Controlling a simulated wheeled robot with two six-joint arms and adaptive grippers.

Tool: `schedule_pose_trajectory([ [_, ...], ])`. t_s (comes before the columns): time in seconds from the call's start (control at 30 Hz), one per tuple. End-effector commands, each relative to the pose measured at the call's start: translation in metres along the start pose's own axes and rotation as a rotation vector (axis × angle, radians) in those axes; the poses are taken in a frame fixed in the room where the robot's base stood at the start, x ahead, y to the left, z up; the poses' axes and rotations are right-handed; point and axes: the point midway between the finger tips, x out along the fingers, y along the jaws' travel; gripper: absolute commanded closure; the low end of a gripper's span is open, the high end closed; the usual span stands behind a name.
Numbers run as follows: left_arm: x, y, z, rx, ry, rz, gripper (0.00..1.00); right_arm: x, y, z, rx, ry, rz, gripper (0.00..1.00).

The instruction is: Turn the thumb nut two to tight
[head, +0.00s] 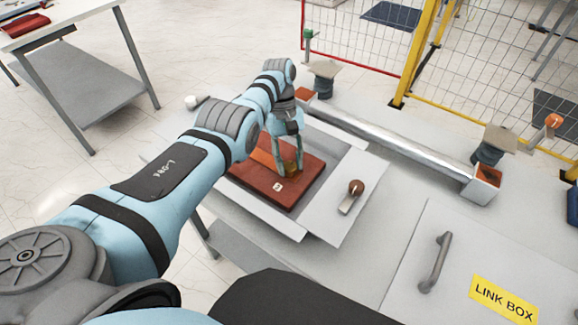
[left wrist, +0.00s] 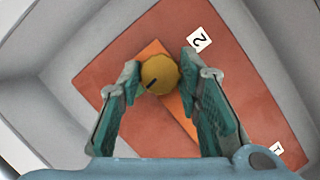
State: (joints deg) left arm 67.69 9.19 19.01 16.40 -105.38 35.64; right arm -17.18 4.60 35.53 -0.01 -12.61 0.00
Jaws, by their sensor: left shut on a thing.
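The brass thumb nut two (left wrist: 160,74) has a dark line on its top and sits on an orange bar (left wrist: 148,51) over a reddish-brown board (left wrist: 115,66). A white label "2" (left wrist: 199,40) is beside it. My left gripper (left wrist: 160,78) is shut on the nut, one finger on each side. In the head view my left gripper (head: 288,169) points down at the board (head: 262,192), and the nut is mostly hidden between its fingers. How tight the nut is cannot be told. My right gripper is not in view.
The board lies inside an open grey box with sloping walls (head: 318,216). A handled panel (head: 436,263) marked "LINK BOX" is at lower right. A metal bar (head: 395,148) runs behind, before a yellow-framed fence (head: 416,55).

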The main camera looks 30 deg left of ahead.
Motion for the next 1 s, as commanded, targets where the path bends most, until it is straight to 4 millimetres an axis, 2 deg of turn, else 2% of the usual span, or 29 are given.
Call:
schedule_pose_trajectory([
  [0.1, 0.0031, 0.0001, 0.0006, 0.021, -0.005, -0.011, 0.96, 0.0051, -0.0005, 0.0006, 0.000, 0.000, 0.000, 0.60],
  [0.57, 0.0017, 0.0000, 0.0015, 0.032, -0.006, -0.016, 0.96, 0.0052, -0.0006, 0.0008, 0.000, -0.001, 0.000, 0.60],
  [0.6, 0.0017, 0.0000, 0.0016, 0.032, -0.006, -0.016, 0.62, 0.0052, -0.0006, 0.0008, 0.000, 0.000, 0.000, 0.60],
  [0.7, 0.0013, 0.0000, 0.0012, 0.031, -0.005, -0.015, 0.48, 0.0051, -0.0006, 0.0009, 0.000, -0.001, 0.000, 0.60],
  [1.0, 0.0004, 0.0000, 0.0007, 0.031, -0.002, -0.014, 0.48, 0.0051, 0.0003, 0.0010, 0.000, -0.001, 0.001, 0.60],
])
